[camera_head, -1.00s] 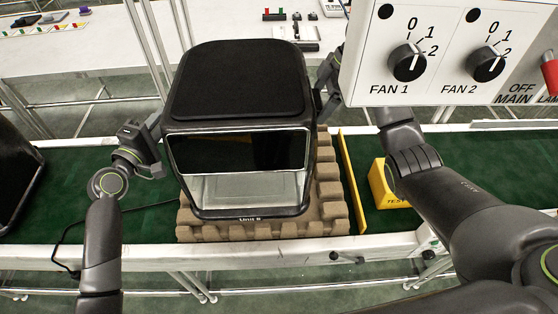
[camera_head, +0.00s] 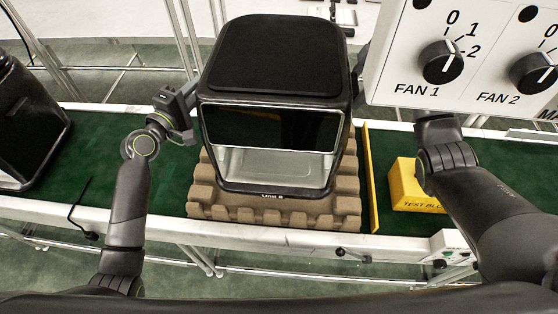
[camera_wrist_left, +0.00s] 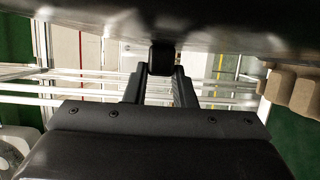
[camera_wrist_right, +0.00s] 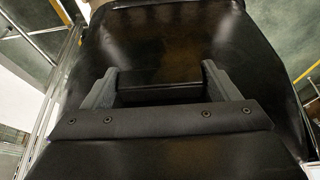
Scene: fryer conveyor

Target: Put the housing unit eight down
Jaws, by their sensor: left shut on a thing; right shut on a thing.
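The housing unit eight (camera_head: 275,187) is a black box with a dark glass front, an open lower bay and a "Unit 8" label. It sits upright over the brown ridged tray (camera_head: 205,207); I cannot tell whether its base touches. My left gripper (camera_head: 190,95) is at the unit's left side. In the left wrist view the left gripper (camera_wrist_left: 160,80) is shut on a small dark tab under the unit's wall. My right gripper is hidden in the head view. In the right wrist view the right gripper (camera_wrist_right: 160,85) is shut on the unit's dark side.
The tray lies on a green conveyor (camera_head: 100,170) with white rails. A yellow divider (camera_head: 371,180) and a yellow test block (camera_head: 405,180) stand right of it. Another black housing (camera_head: 28,120) stands at the left. A fan switch panel (camera_head: 480,60) blocks the upper right.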

